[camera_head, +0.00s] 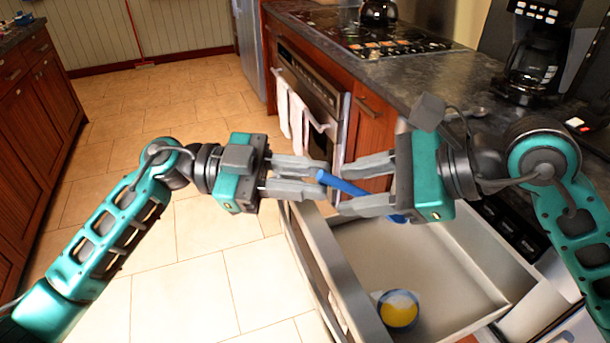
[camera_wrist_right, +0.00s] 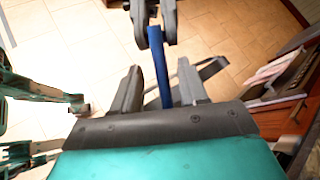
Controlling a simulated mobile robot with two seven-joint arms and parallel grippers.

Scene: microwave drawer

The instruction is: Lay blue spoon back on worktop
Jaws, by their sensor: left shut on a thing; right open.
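The blue spoon (camera_head: 345,185) is in the air above the open drawer's front edge, slanting down to the right. My left gripper (camera_head: 322,178) is shut on it near its upper left end. My right gripper (camera_head: 345,188) is open, its fingers on either side of the spoon, apparently not gripping it. In the right wrist view the spoon (camera_wrist_right: 160,70) runs between the right gripper's open fingers (camera_wrist_right: 160,88). Part of the spoon is hidden behind the right gripper's lower finger. The dark worktop (camera_head: 430,82) lies behind my right arm.
An open drawer (camera_head: 440,262) below the grippers holds a blue bowl with yellow inside (camera_head: 398,310). A coffee maker (camera_head: 535,55), a hob (camera_head: 365,32) and a kettle (camera_head: 378,10) stand on the worktop. White towels (camera_head: 297,118) hang on the oven. The tiled floor at left is clear.

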